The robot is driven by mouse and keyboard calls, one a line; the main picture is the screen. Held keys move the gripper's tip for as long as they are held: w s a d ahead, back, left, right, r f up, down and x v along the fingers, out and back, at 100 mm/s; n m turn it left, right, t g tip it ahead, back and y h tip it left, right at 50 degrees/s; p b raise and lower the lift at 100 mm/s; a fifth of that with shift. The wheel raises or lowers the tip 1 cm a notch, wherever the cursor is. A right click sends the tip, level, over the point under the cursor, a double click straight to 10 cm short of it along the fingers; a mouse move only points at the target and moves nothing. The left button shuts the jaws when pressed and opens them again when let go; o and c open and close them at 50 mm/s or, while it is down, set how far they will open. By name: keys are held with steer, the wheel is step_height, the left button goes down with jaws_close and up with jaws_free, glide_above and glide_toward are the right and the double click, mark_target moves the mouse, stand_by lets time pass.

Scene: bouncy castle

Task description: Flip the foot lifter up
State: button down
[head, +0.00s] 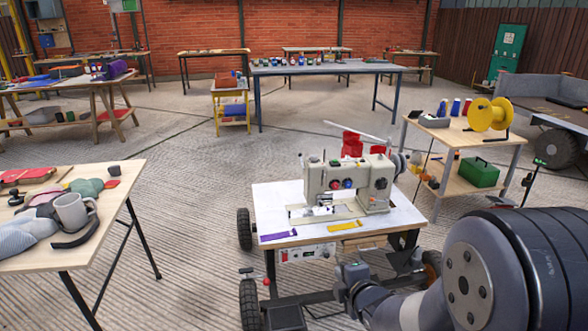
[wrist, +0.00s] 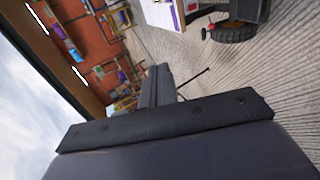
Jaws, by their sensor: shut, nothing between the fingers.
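A cream sewing machine (head: 350,180) stands on a white-topped wheeled table in the middle of the head view. Its needle and presser-foot area (head: 322,203) is at its left end. The foot lifter is too small to make out there. My gripper shows in the wrist view (wrist: 160,84), with its dark fingers together and nothing between them. In the head view my arm reaches in from the lower right, and its far end is low in front of the table, below the machine and apart from it. The wrist view shows only a corner of the white tabletop (wrist: 160,13), not the machine.
A purple strip (head: 278,236) and a yellow strip (head: 345,226) lie on the tabletop. A red-knobbed lever (head: 266,281) and black wheels (head: 250,303) are at the cart's left. A cluttered wooden table (head: 135,185) is left; a trolley with a yellow spool (head: 488,114) is right. Floor between is clear.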

steer(key=w+a+f+n+y+b, duration=0.1)
steer(key=a+f+n+y, duration=0.3)
steer(key=n, duration=0.5)
steer(key=w+a+f+n+g+y+b, duration=0.1)
steer(key=a+f+n+y+b, duration=0.3)
steer(key=a+f+n, duration=0.3)
steer(key=a+n+y, duration=0.1)
steer(key=a+n, duration=0.1)
steer(key=shift+w+f+n, duration=0.25)
steer(key=shift+f+n, duration=0.05)
steer(key=shift+f, duration=0.1)
steer(key=shift+a+y, duration=0.1)
steer(key=shift+y, duration=0.2)
